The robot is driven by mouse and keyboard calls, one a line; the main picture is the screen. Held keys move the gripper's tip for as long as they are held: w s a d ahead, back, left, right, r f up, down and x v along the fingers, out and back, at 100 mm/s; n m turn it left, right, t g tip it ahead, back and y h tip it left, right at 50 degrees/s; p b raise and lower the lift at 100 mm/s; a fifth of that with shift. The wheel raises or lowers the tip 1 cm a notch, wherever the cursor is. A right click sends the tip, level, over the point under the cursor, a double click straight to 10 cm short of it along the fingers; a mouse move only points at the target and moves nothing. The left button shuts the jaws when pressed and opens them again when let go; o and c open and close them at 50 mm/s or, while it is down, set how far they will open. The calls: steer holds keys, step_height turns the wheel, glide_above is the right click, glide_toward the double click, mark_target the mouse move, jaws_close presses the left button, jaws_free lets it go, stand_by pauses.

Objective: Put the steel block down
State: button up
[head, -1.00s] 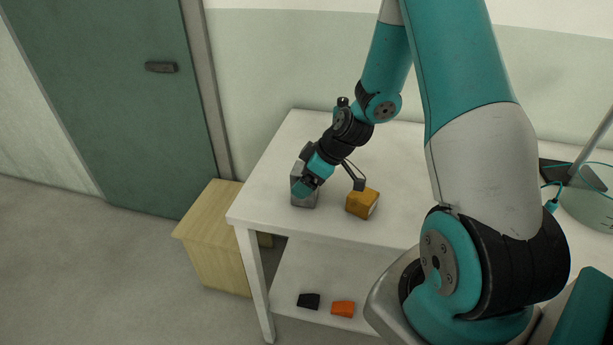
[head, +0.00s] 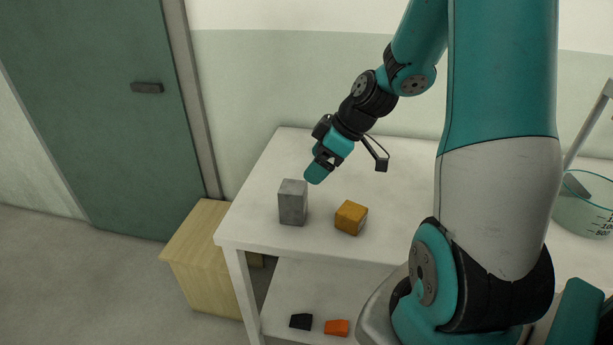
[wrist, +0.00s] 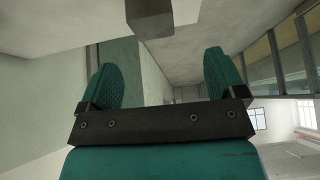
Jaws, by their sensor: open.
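The steel block (head: 292,203) is a grey upright block standing on the white table (head: 257,225) near its left front corner. My gripper (head: 315,172) is above and a little behind the block, apart from it. In the wrist view my gripper (wrist: 165,85) shows two teal fingers spread wide with nothing between them. A grey block end, likely the steel block (wrist: 149,18), shows at the top edge of the wrist view, beyond the fingertips.
An orange-yellow block (head: 350,217) sits just right of the steel block. A black piece (head: 301,321) and an orange piece (head: 337,327) lie on the lower shelf. A wooden cabinet (head: 200,262) stands left of the table. A glass beaker (head: 585,212) is at the right.

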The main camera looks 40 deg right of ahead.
steer(key=s+a+r+g, duration=0.1)
steer(key=a+r, duration=0.3)
steer(key=a, duration=0.6)
steer(key=s+a+r+g, duration=0.2)
steer(key=s+a+r, duration=0.1)
steer(key=s+a, duration=0.4)
steer(key=s+a+r+g, duration=0.2)
steer(key=s+a+r, duration=0.1)
steer(key=s+a, duration=0.5)
steer(key=shift+s+m, duration=0.3)
steer(key=shift+s, duration=0.25)
